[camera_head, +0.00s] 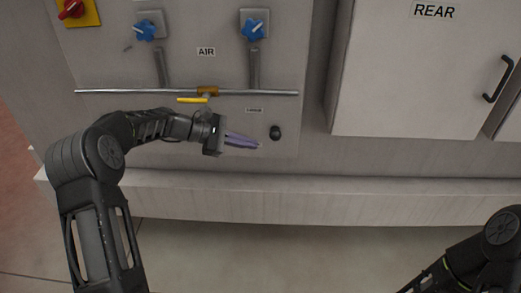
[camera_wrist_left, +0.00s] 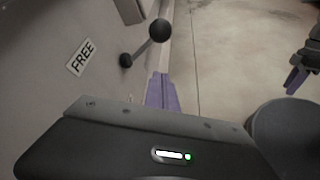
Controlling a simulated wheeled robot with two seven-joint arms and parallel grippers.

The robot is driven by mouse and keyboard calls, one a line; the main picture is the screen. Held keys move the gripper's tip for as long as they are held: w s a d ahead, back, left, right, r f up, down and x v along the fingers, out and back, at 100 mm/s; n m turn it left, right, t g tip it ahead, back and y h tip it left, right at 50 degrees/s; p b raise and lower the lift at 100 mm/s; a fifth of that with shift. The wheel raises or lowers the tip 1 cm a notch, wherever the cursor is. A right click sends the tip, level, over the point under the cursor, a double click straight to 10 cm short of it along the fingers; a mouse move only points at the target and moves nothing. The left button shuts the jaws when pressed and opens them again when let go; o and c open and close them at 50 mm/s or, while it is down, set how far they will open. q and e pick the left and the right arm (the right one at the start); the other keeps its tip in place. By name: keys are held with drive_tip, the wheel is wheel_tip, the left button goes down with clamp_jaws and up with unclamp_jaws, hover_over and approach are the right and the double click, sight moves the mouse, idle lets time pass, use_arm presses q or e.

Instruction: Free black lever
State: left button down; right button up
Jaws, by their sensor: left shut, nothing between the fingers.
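The black lever (camera_head: 275,132) sticks out of the grey panel below the pipe. In the left wrist view its round knob (camera_wrist_left: 160,30) stands off a short rod running from a pivot at the panel. A FREE label (camera_wrist_left: 81,57) is beside it. My left gripper (camera_head: 258,146) has purple fingers, shut and empty, just left of and slightly below the lever in the head view. Its fingertips (camera_wrist_left: 162,76) show below the knob in the wrist view, apart from it. My right gripper (camera_wrist_left: 296,80) shows at that view's right edge, too small to judge.
Above are a horizontal pipe (camera_head: 140,92) with a yellow valve handle (camera_head: 192,100), two blue knobs (camera_head: 252,30) and a red switch (camera_head: 71,9). A white REAR cabinet door (camera_head: 420,70) is to the right. A pale ledge (camera_head: 300,200) runs below the panel, with open floor in front.

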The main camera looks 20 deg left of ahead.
use_arm(q)
drive_tip(key=v, duration=0.2)
drive_tip(key=w+v, duration=0.1)
drive_tip(key=v, duration=0.1)
drive_tip(key=shift+s+a+r, duration=0.15)
drive_tip(key=shift+a+r, duration=0.05)
drive_tip(key=shift+a, duration=0.3)
drive_tip(key=a+f+m+y, duration=0.25)
drive_tip(key=f+y, duration=0.25)
drive_tip(key=f, duration=1)
drive_tip(key=s+d+f+m+g+y, duration=0.1)
drive_tip(key=s+d+f+m, duration=0.1)
drive_tip(key=s+f, duration=0.3)
drive_tip(key=s+d+f+m+g+y, duration=0.1)
drive_tip(key=s+d+f+y, duration=0.1)
drive_tip(key=f, duration=0.5)
drive_tip(key=s+d+f+m+g, duration=0.1)
drive_tip(key=s+d+f+m, duration=0.2)
drive_tip(key=s+d, duration=0.3)
drive_tip(key=s+d+f+m+g, duration=0.1)
drive_tip(key=s+d+m, duration=0.3)
drive_tip(key=s, duration=0.9)
drive_tip(key=s+d+f+m+g, duration=0.1)
drive_tip(key=s+d+f+m, duration=0.2)
drive_tip(key=s+d, duration=0.6)
drive_tip(key=shift+s+d+f+h, duration=0.3)
drive_tip(key=shift+s+f+h, duration=0.1)
drive_tip(key=shift+f, duration=0.5)
